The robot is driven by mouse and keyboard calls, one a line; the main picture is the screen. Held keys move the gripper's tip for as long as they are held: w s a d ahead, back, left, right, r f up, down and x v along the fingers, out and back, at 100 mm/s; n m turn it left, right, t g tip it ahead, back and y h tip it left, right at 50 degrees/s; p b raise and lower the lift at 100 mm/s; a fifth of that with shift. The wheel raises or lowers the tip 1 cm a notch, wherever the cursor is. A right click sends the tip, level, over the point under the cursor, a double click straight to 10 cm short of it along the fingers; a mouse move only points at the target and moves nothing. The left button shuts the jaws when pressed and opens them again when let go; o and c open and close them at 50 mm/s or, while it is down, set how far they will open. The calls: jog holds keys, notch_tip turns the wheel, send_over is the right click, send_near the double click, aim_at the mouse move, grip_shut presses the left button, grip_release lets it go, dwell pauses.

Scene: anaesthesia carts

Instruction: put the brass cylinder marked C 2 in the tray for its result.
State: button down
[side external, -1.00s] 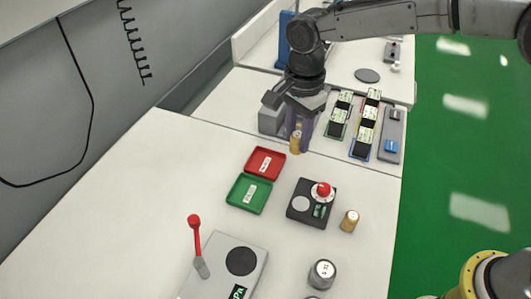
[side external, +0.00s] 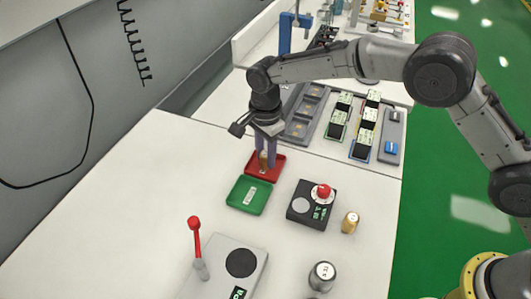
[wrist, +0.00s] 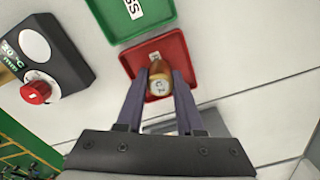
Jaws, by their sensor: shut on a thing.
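My gripper (side external: 265,158) is shut on a brass cylinder (wrist: 159,82), which is upright between the fingers. The mark on its pale top is too small to read surely. The gripper and cylinder are over the red tray (side external: 277,172), inside its outline; I cannot tell whether the cylinder touches the tray floor. The red tray (wrist: 178,46) also shows around the fingers in the wrist view. The green tray (side external: 236,202), its label ending in "SS" in the wrist view, adjoins the red one and is empty. The red tray's label is mostly hidden.
A black device with a red knob (side external: 323,191) stands right of the trays. Another brass cylinder (side external: 350,222) stands beside it, and a silver cylinder (side external: 322,276) stands nearer. A grey box with a red lever (side external: 195,240) is at front. The table left of the trays is clear.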

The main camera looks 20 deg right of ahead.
aim_at(265, 153)
jog(key=shift+f, duration=0.1)
jog(key=c, duration=0.5)
grip_release()
jog(key=shift+c, duration=0.2)
notch_tip(265, 153, up, 12)
